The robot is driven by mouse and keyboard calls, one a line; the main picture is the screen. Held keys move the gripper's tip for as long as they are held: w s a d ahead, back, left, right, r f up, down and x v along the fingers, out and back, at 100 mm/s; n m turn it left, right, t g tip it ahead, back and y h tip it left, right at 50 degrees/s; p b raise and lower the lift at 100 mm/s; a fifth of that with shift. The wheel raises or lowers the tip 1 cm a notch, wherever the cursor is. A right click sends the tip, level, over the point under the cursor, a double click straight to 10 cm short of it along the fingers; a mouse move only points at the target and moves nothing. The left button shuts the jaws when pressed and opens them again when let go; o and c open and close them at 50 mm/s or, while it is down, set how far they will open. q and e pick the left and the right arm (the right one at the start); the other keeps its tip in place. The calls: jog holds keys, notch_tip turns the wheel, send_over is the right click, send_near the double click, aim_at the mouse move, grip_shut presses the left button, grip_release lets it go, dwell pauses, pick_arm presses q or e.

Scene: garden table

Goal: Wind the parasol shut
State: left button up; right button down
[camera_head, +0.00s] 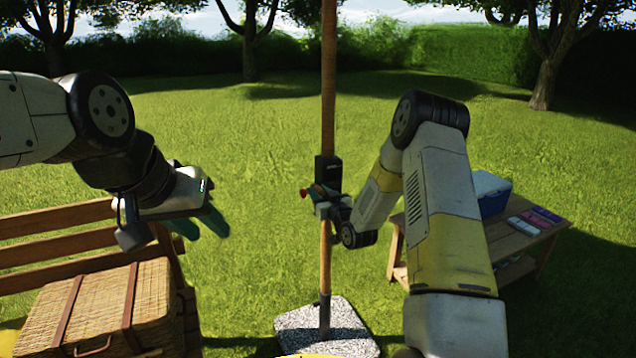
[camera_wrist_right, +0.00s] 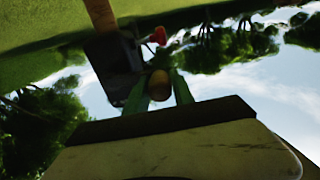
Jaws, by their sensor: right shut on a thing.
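The parasol's wooden pole (camera_head: 328,80) stands upright in a speckled stone base (camera_head: 295,327). A black winding box (camera_head: 328,171) is fixed on it; in the right wrist view the box (camera_wrist_right: 112,65) is dark beside the pole (camera_wrist_right: 100,14). My right gripper (camera_head: 322,197) is at the box. In the right wrist view its green fingers (camera_wrist_right: 159,92) are shut on a brown crank knob (camera_wrist_right: 159,82). A small red part (camera_wrist_right: 158,36) shows beyond it. My left gripper (camera_head: 203,224) hangs left of the pole, fingers apart and empty. The parasol's canopy is out of view.
A wooden bench (camera_head: 60,217) with a wicker basket (camera_head: 100,305) stands at the left. A low wooden table (camera_head: 525,240) at the right carries a blue and white cooler box (camera_head: 490,195) and several flat coloured items (camera_head: 535,219). Open grass lies behind the pole.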

jog(key=w+d+f, duration=0.1)
jog(key=d+f, duration=0.2)
jog(key=f, duration=0.5)
jog(key=w+d+r, duration=0.1)
jog(key=w+d, duration=0.2)
jog(key=d, duration=0.7)
jog(key=shift+w+d, duration=0.15)
jog(key=shift+w, duration=0.25)
